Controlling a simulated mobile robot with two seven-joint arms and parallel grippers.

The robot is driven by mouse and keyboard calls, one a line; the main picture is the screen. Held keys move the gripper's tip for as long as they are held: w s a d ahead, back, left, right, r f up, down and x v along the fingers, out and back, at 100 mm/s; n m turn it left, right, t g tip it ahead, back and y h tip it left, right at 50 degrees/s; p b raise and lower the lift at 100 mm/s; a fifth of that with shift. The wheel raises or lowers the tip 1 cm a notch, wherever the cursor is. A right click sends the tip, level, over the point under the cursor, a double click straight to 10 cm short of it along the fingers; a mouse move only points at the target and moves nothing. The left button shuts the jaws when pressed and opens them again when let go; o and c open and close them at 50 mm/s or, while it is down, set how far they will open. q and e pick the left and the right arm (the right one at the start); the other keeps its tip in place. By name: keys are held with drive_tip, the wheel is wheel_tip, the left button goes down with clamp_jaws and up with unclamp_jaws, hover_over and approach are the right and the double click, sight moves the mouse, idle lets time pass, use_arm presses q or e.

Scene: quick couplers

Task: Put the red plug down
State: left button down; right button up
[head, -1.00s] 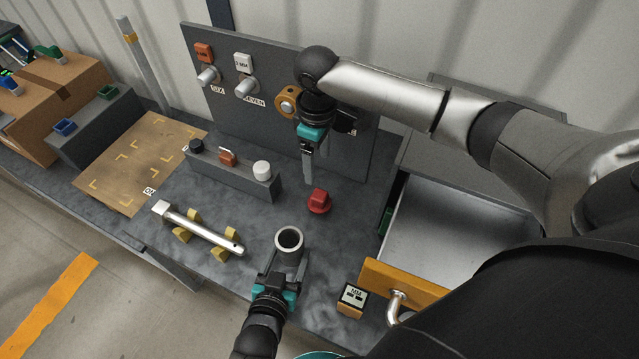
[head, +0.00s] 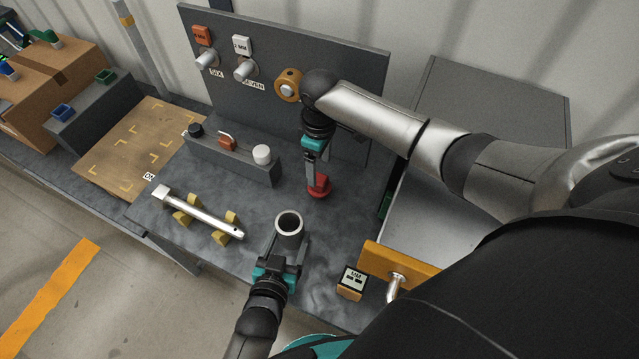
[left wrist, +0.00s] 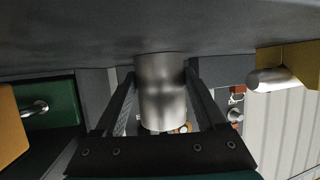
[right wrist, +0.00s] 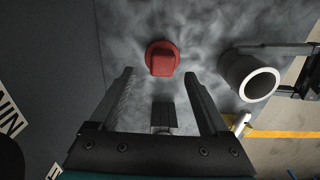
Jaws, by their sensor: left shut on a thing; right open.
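The red plug (head: 319,187) stands on the dark bench top, and the right wrist view shows it (right wrist: 162,58) from above, apart from the fingers. My right gripper (head: 311,183) is open and empty, with its fingertips close to the plug in the head view. In the right wrist view its fingertips (right wrist: 158,80) stand apart, just short of the plug. My left gripper (head: 285,250) is shut on a grey metal pipe piece (head: 289,224). That hollow piece fills the space between the fingers in the left wrist view (left wrist: 162,90).
A grey block (head: 233,160) holds a black, a red and a white part behind the plug. A silver bar (head: 205,214) rests on yellow cradles at left. A drawer with an orange front (head: 408,272) is open at right. Bench around the plug is clear.

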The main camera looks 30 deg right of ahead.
sight(319, 179)
drive_tip(key=shift+s+a+f, duration=0.1)
drive_tip(key=shift+f, duration=1.15)
drive_tip(key=shift+s+f, duration=0.1)
drive_tip(key=shift+f, duration=1.15)
clamp_jaws()
